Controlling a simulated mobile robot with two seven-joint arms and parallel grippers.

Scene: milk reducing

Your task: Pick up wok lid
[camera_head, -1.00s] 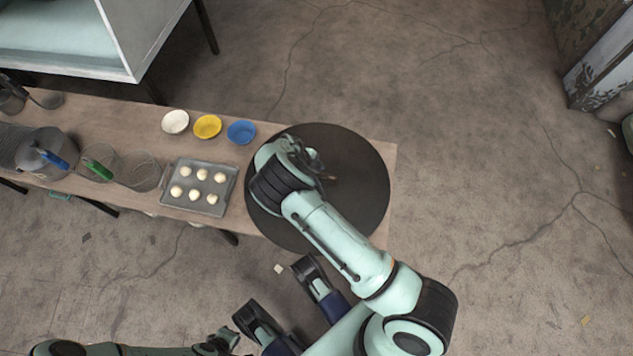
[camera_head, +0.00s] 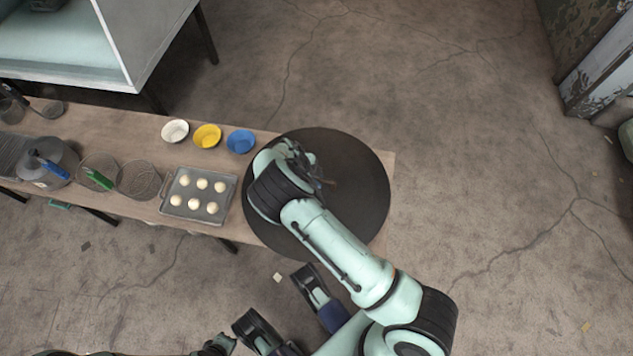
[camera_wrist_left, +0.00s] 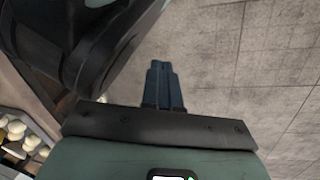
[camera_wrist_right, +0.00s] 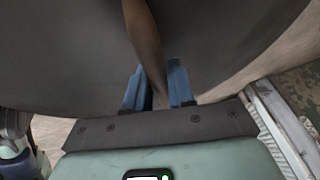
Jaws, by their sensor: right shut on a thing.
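The wok lid (camera_head: 352,160) is a large dark round disc at the right end of the wooden table in the head view. Its underside or top fills most of the right wrist view (camera_wrist_right: 60,60). My right gripper (camera_head: 322,180) is over the lid and shut on its brown handle (camera_wrist_right: 146,40), which stands between the blue fingers. My arm hides part of the lid. I cannot tell whether the lid is clear of the table. My left gripper (camera_wrist_left: 163,75) is shut and empty, with bare floor behind its fingers; it is low in the head view.
A tray (camera_head: 167,204) with several pale dough balls lies left of the lid. White (camera_head: 175,131), yellow (camera_head: 207,136) and blue (camera_head: 240,142) bowls stand behind it. Wire strainers (camera_head: 140,180) and a pot (camera_head: 55,165) are further left. A cabinet (camera_head: 150,60) is behind.

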